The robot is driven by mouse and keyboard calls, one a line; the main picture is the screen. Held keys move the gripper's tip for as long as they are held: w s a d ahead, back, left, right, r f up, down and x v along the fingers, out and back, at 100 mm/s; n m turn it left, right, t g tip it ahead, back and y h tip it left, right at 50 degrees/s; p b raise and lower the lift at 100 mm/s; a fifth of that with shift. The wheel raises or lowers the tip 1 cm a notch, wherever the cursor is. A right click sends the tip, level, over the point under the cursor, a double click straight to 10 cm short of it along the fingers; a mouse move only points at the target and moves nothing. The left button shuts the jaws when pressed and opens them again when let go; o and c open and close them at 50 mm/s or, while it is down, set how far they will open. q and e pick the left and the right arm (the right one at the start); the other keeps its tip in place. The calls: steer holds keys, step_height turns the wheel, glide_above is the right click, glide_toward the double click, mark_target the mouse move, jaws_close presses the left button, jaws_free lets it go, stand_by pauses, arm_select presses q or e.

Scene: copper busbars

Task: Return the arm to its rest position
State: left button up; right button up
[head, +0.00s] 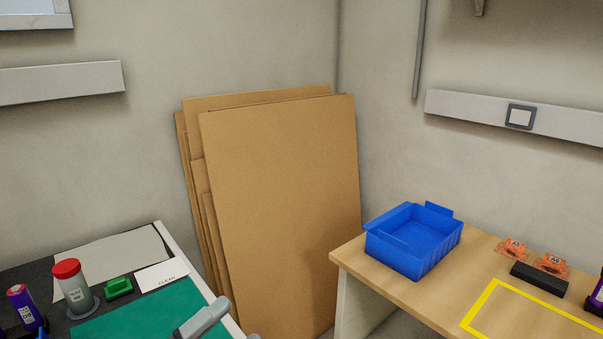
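A grey piece that looks like part of one of my arms shows at the bottom edge of the head view, over the right side of the green mat (133,320). A second small grey bit shows just right of it at the frame edge. I cannot tell which arm they belong to. No gripper fingers can be made out in this view, and nothing is seen held.
Left bench: red-capped container (73,288), green block (118,288), card (162,275), purple-and-black cylinder (25,308). Cardboard sheets (280,210) lean in the corner. Right bench (420,300): blue bin (413,240), orange labelled pieces (514,248), black block (539,279), yellow outline (478,309).

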arm_select(q)
steer(key=s+a+f+n+g+y+p, duration=0.1)
steer(key=s+a+f+n+y, duration=0.2)
steer(key=f+n, duration=0.4)
steer(key=s+a+f+n+g+y, duration=0.1)
steer(key=s+a+f+n+y, duration=0.2)
steer(key=s+f+n+y, duration=0.3)
steer(key=s+a+f+n+g+y+p, duration=0.1)
steer(key=s+a+f+n+y, duration=0.3)
steer(key=f+n, duration=0.6)
steer(key=shift+s+f+g+y+p, duration=0.3)
steer(key=shift+s+f+g+y, duration=0.15)
steer(key=shift+y, duration=0.35)
